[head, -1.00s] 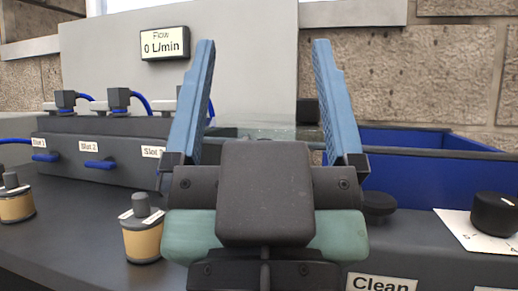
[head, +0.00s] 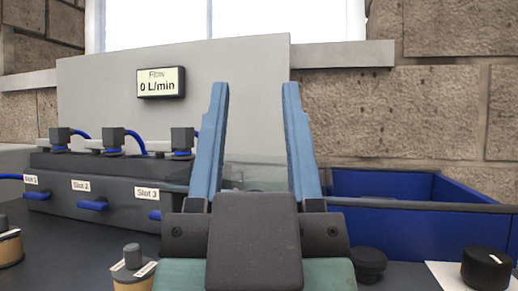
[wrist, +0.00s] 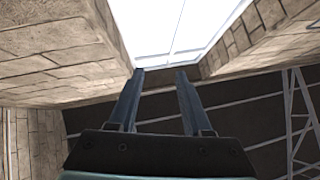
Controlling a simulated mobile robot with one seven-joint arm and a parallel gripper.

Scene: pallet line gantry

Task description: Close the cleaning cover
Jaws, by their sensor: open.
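A clear, see-through panel (head: 255,174), which looks like the cleaning cover, shows behind and between my gripper's fingers at the left of the blue bin. My gripper hides much of it, so I cannot tell its exact tilt or whether it is open. My gripper (head: 255,88) is open and empty, with its two blue fingers pointing up in front of the panel. I see no contact between them. In the wrist view my gripper (wrist: 160,72) is also open with nothing between the fingers, and the cover is not visible there.
At left is a grey slot block (head: 110,200) with blue handles and hoses. A flow display (head: 161,83) reads 0 L/min.

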